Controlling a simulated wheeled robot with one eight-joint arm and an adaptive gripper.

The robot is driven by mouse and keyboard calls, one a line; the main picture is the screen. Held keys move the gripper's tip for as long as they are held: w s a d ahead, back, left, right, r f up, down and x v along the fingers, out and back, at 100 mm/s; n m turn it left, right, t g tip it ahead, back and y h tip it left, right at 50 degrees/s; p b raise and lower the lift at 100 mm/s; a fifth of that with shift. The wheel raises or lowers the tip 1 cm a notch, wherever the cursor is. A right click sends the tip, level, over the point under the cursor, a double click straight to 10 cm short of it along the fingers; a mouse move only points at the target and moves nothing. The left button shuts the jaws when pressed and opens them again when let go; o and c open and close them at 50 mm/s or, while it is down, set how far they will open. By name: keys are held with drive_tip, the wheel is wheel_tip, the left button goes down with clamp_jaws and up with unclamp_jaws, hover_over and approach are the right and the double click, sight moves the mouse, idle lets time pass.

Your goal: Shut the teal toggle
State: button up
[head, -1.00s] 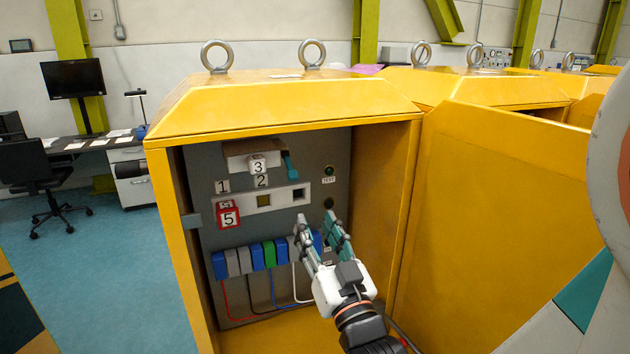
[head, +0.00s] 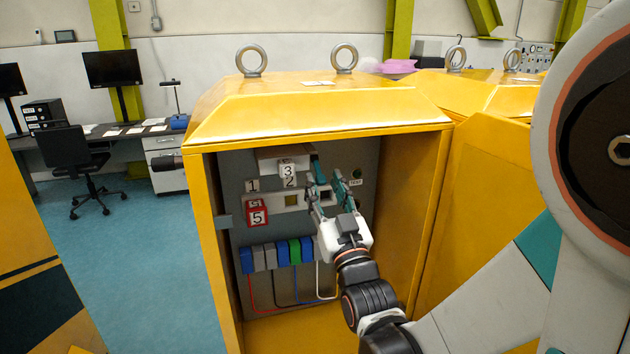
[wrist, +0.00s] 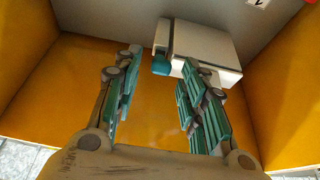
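The teal toggle (head: 319,171) sticks out at the right end of a white box (head: 270,162) high on the grey panel inside the yellow cabinet. In the head view its lower part is partly hidden by my gripper. My gripper (head: 324,181) is open and empty, with its fingertips raised close to the toggle. In the wrist view, the toggle (wrist: 161,66) shows as a small teal end beside the white box (wrist: 205,45), between the two spread fingertips. I cannot tell whether a finger touches it.
The cabinet's yellow side wall (head: 408,190) stands close to the right of my gripper. Coloured blocks (head: 283,254) with wires sit below. The open yellow door (head: 480,210) is at the right.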

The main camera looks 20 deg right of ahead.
drive_tip(key=shift+x, duration=0.8)
drive_tip(key=shift+c, duration=0.5)
clamp_jaws()
